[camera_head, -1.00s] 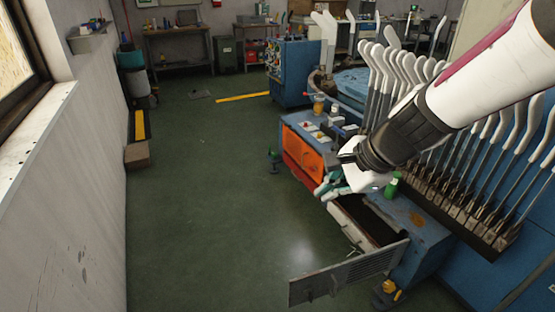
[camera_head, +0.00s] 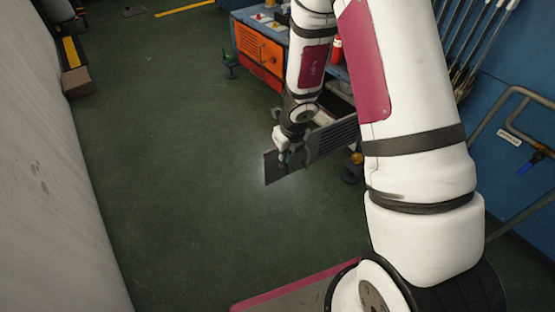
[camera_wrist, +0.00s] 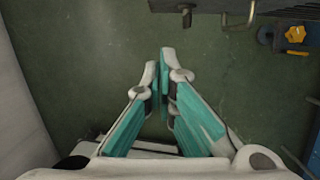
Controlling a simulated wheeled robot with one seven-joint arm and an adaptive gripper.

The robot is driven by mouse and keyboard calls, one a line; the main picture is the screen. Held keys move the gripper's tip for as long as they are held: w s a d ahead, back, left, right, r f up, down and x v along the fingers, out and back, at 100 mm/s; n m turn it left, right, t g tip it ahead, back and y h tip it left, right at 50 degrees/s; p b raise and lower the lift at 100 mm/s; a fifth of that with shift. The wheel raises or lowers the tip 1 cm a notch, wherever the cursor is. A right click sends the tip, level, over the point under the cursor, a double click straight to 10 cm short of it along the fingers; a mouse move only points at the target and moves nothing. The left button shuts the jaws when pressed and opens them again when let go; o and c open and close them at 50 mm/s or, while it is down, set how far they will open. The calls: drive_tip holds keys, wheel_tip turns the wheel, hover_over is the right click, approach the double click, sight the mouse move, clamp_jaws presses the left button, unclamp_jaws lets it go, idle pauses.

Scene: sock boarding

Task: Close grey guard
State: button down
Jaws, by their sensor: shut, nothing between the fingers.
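The grey guard (camera_head: 333,140) is a flat slotted panel that stands swung out from the blue machine, over the green floor. It also shows along the top edge of the wrist view (camera_wrist: 230,5), with small fittings hanging below its edge. My gripper (camera_head: 284,160) points down by the outer end of the guard and overlaps it in the head view. In the wrist view the teal-padded fingers (camera_wrist: 162,62) are shut and empty, with a gap between the tips and the guard. I cannot tell whether any other part of my gripper touches the panel.
The blue machine with an orange panel (camera_head: 258,55) stands behind the guard. A yellow knob (camera_wrist: 295,34) shows at the top right of the wrist view. Metal rails (camera_head: 520,120) are at the right. The floor (camera_head: 190,180) left of the guard is clear up to the wall.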

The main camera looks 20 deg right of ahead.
drive_tip(key=w+a+f, duration=0.1)
drive_tip(key=w+f, duration=0.5)
drive_tip(key=f, duration=0.2)
drive_tip(key=shift+f+b, duration=0.4)
drive_tip(key=shift+w+a, duration=0.1)
idle(0.5)
